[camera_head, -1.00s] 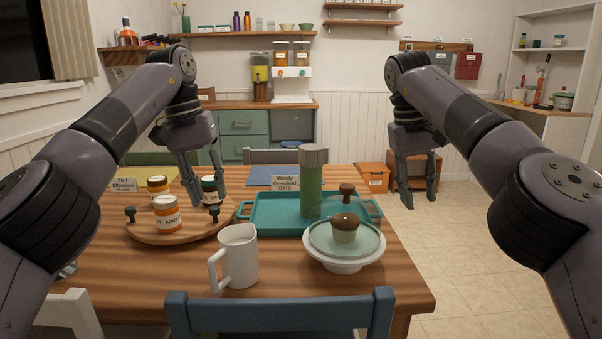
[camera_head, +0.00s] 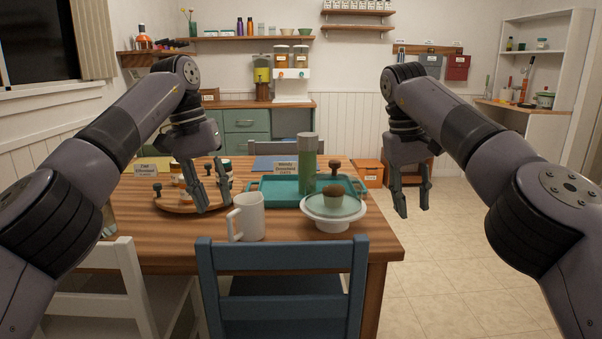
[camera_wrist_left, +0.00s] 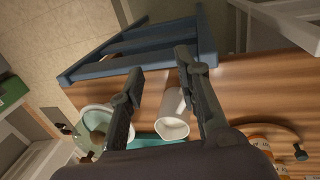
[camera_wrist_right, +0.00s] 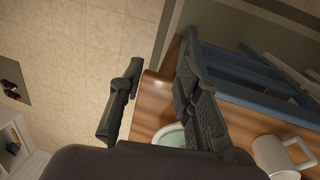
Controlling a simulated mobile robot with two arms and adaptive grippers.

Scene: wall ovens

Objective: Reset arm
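My left gripper (camera_head: 210,197) hangs in front of the wooden turntable at the left of the table, left of the white mug. Its fingers are apart and nothing is between them; it also shows open in the left wrist view (camera_wrist_left: 158,85). My right gripper (camera_head: 413,208) hangs fingers down beyond the table's right edge, over the floor. Its fingers are apart and empty, and it also shows open in the right wrist view (camera_wrist_right: 160,85). Both arms reach forward, bent downward at the wrists.
The wooden table (camera_head: 180,246) holds a white mug (camera_head: 249,219), a turntable with jars (camera_head: 172,203), a teal tray (camera_head: 270,190), a green bottle (camera_head: 308,155) and a covered cake stand (camera_head: 333,212). A blue chair (camera_head: 280,258) stands in front. Floor (camera_head: 455,250) at right is clear.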

